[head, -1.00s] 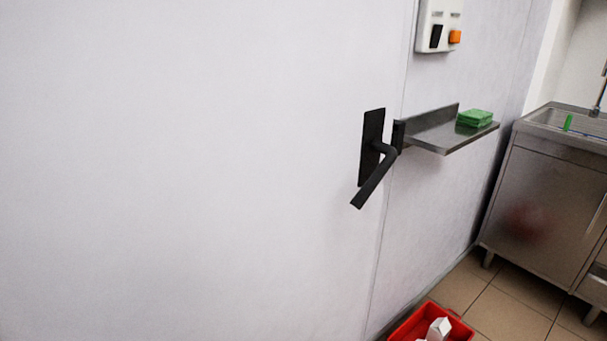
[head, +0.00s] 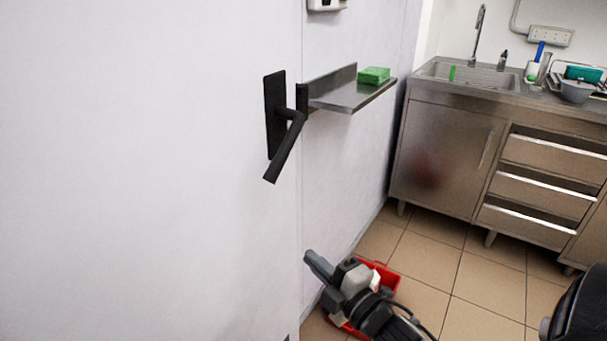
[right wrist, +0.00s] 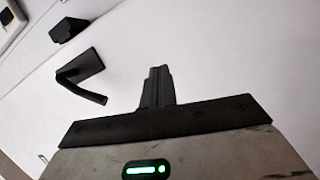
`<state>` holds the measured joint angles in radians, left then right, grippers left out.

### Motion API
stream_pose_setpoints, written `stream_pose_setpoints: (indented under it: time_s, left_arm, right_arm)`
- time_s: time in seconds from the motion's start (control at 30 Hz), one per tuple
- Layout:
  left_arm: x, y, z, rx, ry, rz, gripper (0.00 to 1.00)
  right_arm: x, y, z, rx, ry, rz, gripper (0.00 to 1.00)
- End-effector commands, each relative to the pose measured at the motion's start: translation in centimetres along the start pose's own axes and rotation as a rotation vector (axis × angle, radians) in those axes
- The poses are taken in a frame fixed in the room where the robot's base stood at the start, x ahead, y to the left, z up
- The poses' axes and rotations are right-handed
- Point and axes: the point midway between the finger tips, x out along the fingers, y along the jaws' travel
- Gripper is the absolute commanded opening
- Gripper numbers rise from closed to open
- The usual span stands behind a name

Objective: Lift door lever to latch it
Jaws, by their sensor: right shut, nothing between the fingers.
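The black door lever (head: 286,148) sits on a dark backplate on the white door (head: 150,170) in the head view. Its handle slants down to the left. The lever also shows in the right wrist view (right wrist: 82,80), left of the fingers. My right gripper (head: 312,262) is below the lever and a little to its right, apart from it, in the head view. In the right wrist view its fingers (right wrist: 157,78) are shut together and empty, apart from the lever. My left gripper is in neither view.
A metal shelf (head: 350,94) with a green sponge (head: 374,75) juts from the wall just right of the lever. A red crate (head: 385,280) stands on the floor, partly hidden by my right arm. A steel sink cabinet (head: 435,160) stands at the right. Tiled floor lies between.

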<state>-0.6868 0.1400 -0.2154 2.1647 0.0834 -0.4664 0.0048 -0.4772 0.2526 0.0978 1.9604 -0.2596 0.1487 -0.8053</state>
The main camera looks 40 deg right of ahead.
Motion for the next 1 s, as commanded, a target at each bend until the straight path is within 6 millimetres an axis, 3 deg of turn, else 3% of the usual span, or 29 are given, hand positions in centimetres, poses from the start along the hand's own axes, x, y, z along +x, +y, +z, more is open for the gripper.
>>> stream_pose_setpoints:
  time_s: [0.03,0.1,0.2,0.3,0.4,0.6,1.0]
  left_arm:
    - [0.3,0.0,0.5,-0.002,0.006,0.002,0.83]
    - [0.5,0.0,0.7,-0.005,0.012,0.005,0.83]
    - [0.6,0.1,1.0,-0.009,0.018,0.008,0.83]
    - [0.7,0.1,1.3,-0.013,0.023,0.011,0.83]
    - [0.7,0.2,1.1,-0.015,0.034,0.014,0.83]
    - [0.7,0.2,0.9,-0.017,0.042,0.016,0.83]
    - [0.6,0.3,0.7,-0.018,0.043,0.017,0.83]
  right_arm:
    - [1.1,2.5,2.0,-0.298,0.041,0.122,0.0]
    - [1.8,6.0,3.6,-0.733,0.081,0.285,0.0]
    - [1.7,9.7,5.1,-1.299,0.101,0.494,0.0]
    - [1.0,11.8,6.3,-1.755,0.097,0.663,0.0]
    - [0.2,12.7,7.2,-2.077,0.087,0.789,0.0]
    - [-0.8,13.3,8.0,-2.355,0.075,0.914,0.0]
    - [-0.7,13.5,7.8,-2.368,0.076,0.923,0.0]
